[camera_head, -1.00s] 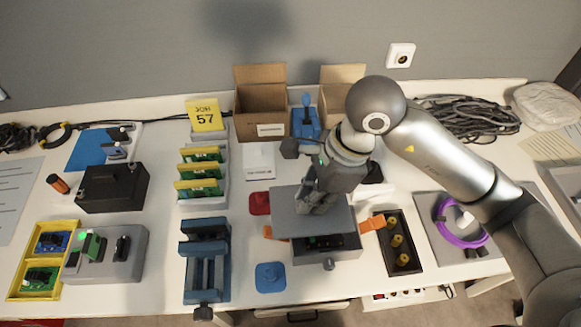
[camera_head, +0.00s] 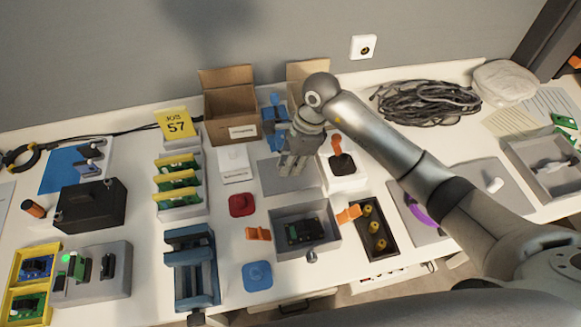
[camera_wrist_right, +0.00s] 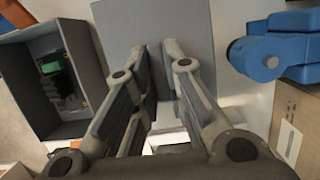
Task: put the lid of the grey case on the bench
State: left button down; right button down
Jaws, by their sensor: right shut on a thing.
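The grey case (camera_head: 277,245) stands open on the bench (camera_head: 225,262), with a dark and green circuit board (camera_head: 303,231) inside. Its lid (camera_head: 290,186), a flat grey plate, is off the case and lies level behind it. My right gripper (camera_head: 290,168) is shut on the lid from above. In the right wrist view the fingers (camera_wrist_right: 157,90) close on the lid (camera_wrist_right: 185,22), with the open case (camera_wrist_right: 88,60) to its left. I cannot tell whether the lid touches the bench. My left gripper is not in view.
Orange latches (camera_head: 258,234) stick out at the case's sides. A white box with a joystick (camera_head: 343,165) is close right of the lid, a white packet (camera_head: 235,163) is left, and cartons (camera_head: 232,118) stand behind. A red piece (camera_head: 241,205) lies left, a black tray (camera_head: 362,250) right.

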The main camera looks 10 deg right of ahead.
jog(key=shift+w+f, duration=0.35)
jog(key=shift+f, duration=0.05)
notch_tip(320, 180, down, 3)
jog(key=shift+w+p, duration=0.1)
jog(key=shift+p, duration=0.5)
jog(key=shift+d+f, duration=0.1)
jog(key=shift+f, duration=0.1)
jog(key=shift+f, duration=0.1)
jog(key=shift+f+b, duration=0.15)
jog(key=shift+b, duration=0.15)
jog(key=c, duration=1.5)
grip_release()
